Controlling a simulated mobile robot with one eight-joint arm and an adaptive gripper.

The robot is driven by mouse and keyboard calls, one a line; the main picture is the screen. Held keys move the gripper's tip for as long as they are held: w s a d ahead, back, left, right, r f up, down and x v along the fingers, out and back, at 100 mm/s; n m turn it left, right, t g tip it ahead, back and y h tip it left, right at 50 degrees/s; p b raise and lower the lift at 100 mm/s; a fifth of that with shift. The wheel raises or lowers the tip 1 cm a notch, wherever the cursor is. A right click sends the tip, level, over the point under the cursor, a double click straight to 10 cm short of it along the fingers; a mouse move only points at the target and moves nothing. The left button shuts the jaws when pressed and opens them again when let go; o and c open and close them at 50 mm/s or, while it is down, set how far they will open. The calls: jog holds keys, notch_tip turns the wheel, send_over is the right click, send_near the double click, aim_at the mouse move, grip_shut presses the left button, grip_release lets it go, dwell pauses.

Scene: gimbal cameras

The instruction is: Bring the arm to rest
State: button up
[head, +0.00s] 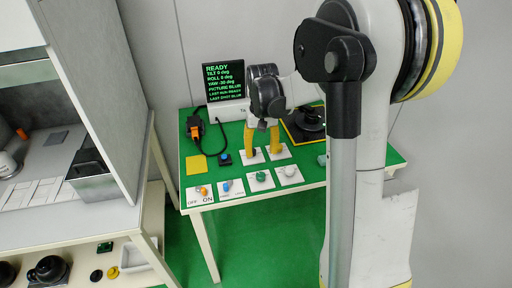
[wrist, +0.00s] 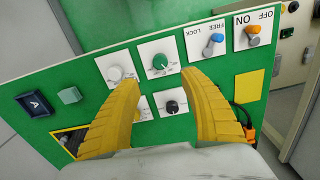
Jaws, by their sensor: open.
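My gripper (head: 262,148) hangs over the back middle of the green table (head: 230,190). Its two yellow fingers are apart with nothing between them. In the wrist view my gripper (wrist: 160,80) also shows open, with the fingers over the white plates of the control knobs. The green knob (wrist: 160,63) and white knob (wrist: 115,73) lie beyond the fingertips, and a black knob (wrist: 172,107) shows between the fingers. Whether the fingers touch the table cannot be told. My arm covers the right part of the head view.
A screen (head: 224,82) reading READY stands at the table's back. An orange switch (head: 201,191) and blue switch (head: 227,186) are at the front edge. A black-and-orange device (head: 195,128) with a cable sits left. A grey cabinet (head: 95,95) stands left of the table.

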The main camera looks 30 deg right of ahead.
jog(key=s+a+r+n+t, duration=0.2)
jog(key=s+a+r+t, duration=0.1)
jog(key=s+a+r, duration=0.5)
jog(key=s+a+r+n+t, duration=0.2)
jog(key=s+a+t, duration=0.2)
jog(key=s+a, duration=0.3)
jog(key=s, duration=0.2)
jog(key=shift+s+a+r, duration=0.15)
jog(key=shift+s+a, duration=0.1)
jog(key=shift+s, duration=0.15)
dwell(2.6)
